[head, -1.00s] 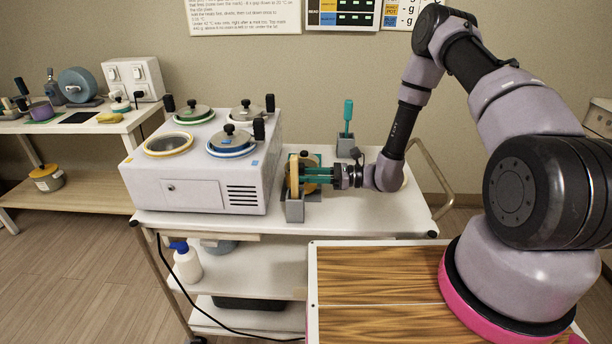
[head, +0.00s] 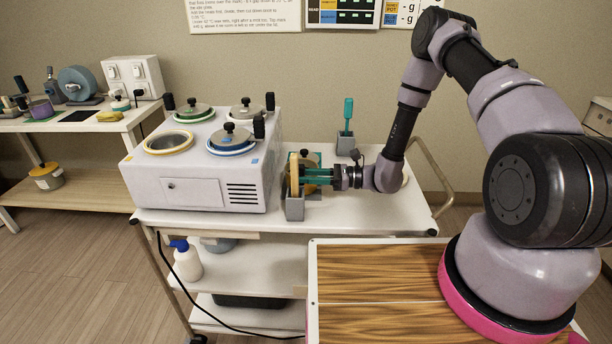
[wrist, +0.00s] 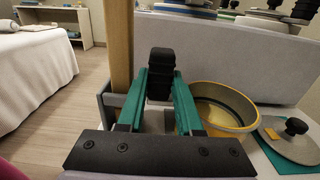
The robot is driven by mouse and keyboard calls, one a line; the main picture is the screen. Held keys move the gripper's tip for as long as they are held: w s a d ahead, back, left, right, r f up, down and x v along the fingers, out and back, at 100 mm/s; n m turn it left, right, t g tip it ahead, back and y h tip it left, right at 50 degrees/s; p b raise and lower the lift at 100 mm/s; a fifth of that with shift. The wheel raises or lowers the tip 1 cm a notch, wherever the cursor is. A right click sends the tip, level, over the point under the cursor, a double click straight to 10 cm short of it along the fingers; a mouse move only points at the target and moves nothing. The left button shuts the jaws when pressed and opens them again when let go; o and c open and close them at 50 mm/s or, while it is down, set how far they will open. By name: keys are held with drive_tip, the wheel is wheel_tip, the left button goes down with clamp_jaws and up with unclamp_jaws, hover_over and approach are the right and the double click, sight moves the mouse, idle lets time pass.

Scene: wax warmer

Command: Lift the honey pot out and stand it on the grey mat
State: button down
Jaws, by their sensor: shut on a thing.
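My gripper (wrist: 160,95) has its teal fingers shut on an upright black handle (wrist: 160,72), right of the warmer in the head view (head: 318,177). The honey pot (wrist: 222,108), yellow with a grey inside, is just right of that handle in the wrist view, and the handle appears to belong to it. The pot looks upright and open. Its base is partly hidden by a finger, so I cannot tell whether it touches the surface below. I cannot make out the grey mat. The yellow-ringed well (head: 168,143) of the warmer is open, with no lid or handle.
The white warmer (head: 200,186) has several lidded wells. A grey lid (wrist: 290,138) with a black knob lies beyond the pot. The cart top (head: 385,222) is clear at front right.

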drive_tip(key=shift+f, duration=0.1)
drive_tip(key=c, duration=0.5)
unclamp_jaws()
drive_tip(key=d, duration=0.8)
idle(1.4)
drive_tip(key=shift+s, duration=0.1)
drive_tip(key=d, duration=0.7)
drive_tip(key=shift+s+d, duration=0.15)
drive_tip(key=shift+d, duration=0.1)
